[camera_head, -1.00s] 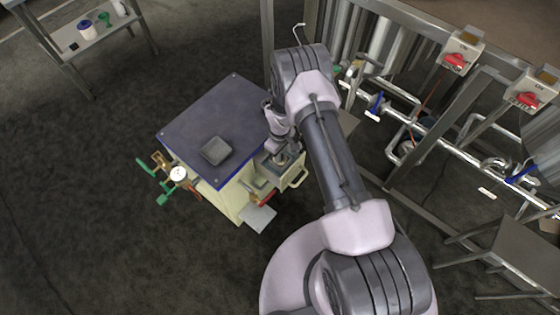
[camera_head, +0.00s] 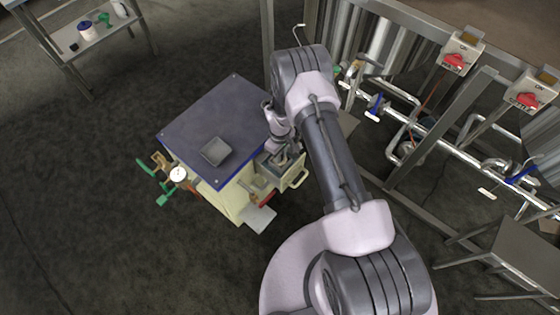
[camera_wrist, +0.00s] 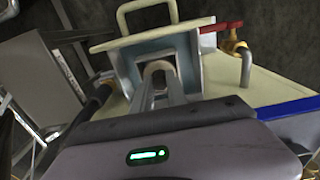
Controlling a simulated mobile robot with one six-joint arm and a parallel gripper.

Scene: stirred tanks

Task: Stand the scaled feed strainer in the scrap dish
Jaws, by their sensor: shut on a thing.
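A small square grey dish (camera_head: 215,151), which looks like the scrap dish, sits on the blue top of a cream cabinet. An open drawer-like box with a loop handle (camera_head: 298,178) sticks out of the cabinet's right side. My gripper (camera_wrist: 160,84) reaches into this box. In the wrist view its fingers are shut on a small rounded, pale grey piece (camera_wrist: 158,68), apparently the feed strainer. The piece is still within the box walls (camera_wrist: 187,62), and its lower part is hidden. In the head view my arm partly covers the gripper.
The cabinet's blue top (camera_head: 235,110) is mostly bare around the dish. A gauge (camera_head: 178,174) and green-handled valves stand off its left side. Pipework (camera_head: 440,122) and metal posts lie to the right. A shelf (camera_head: 95,32) with small items is far left.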

